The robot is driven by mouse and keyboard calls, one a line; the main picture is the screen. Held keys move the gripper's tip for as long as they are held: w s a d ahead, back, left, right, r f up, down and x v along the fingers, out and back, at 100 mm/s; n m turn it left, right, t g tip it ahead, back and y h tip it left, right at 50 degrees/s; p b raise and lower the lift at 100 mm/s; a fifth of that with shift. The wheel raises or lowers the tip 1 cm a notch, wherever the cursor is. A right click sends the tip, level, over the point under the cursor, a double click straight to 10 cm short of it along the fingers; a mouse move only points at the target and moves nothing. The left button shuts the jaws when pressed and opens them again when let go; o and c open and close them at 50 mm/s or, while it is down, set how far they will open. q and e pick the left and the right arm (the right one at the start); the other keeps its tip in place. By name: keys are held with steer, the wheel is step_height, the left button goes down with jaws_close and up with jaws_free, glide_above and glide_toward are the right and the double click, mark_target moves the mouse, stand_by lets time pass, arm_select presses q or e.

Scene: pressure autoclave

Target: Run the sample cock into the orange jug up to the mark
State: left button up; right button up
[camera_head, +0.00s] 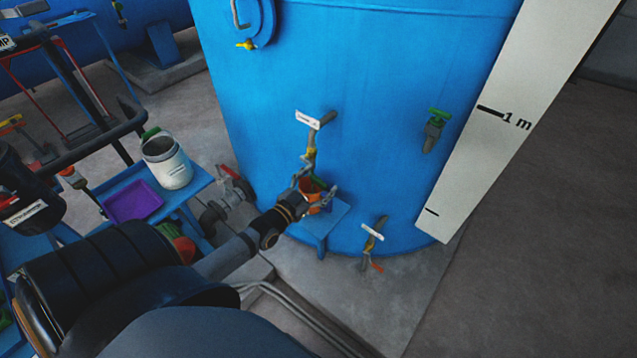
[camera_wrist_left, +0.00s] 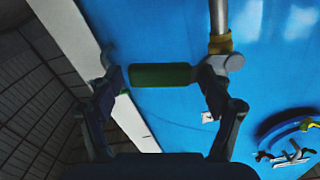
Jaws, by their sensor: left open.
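The orange jug (camera_head: 309,186) stands on a small blue stand (camera_head: 328,222) against the tank. My gripper partly hides it, and neither its mark nor its contents can be seen. Above it a grey pipe with a yellow collar (camera_head: 311,153) and a white tag (camera_head: 308,119) comes down from the tank. My left gripper (camera_head: 325,196) is open at the pipe's lower end, in front of the jug. In the left wrist view a green handle (camera_wrist_left: 163,75) lies between the open fingers, beside a grey pipe with a yellow collar (camera_wrist_left: 221,43). My right gripper is out of view.
The blue tank (camera_head: 370,70) fills the middle, with a green-handled valve (camera_head: 434,130) on the right and a tagged low valve (camera_head: 374,240). A white tub (camera_head: 168,165) and a purple tray (camera_head: 132,202) are on a blue cart at left. The floor at right is clear.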

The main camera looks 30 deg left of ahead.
arm_select(q)
jaws_close()
steer(key=shift+r+n+p, duration=0.8)
steer(key=shift+r+p, duration=0.1)
steer(key=shift+r, duration=0.05)
steer(key=shift+r+n+p, duration=0.35)
steer(key=shift+n+p, duration=0.05)
steer(key=shift+n, duration=0.4)
jaws_free()
